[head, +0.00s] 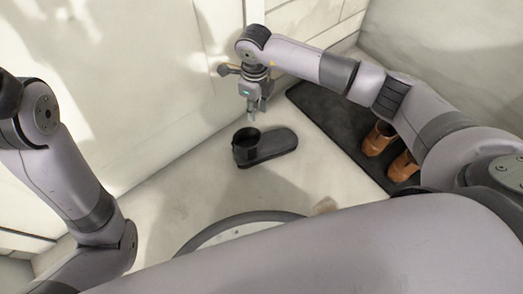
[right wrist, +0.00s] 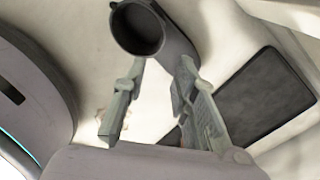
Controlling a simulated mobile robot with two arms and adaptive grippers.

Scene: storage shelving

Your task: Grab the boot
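A dark boot (head: 268,150) stands on the pale floor in the head view. Its open shaft is at the left and its foot extends to the right. In the right wrist view the boot (right wrist: 168,40) shows at the top, with its round opening facing the camera. My right gripper (head: 252,117) is above the boot near its shaft in the head view. In the right wrist view the right gripper (right wrist: 158,112) has its fingers spread apart with nothing between them. My left arm shows at the left of the head view, but its gripper is out of sight.
A dark mat (head: 318,112) lies to the right of the boot, and also shows in the right wrist view (right wrist: 262,95). Two brown shoes (head: 378,138) stand on it. A pale wall (head: 140,90) rises behind the boot. The floor around the boot is clear.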

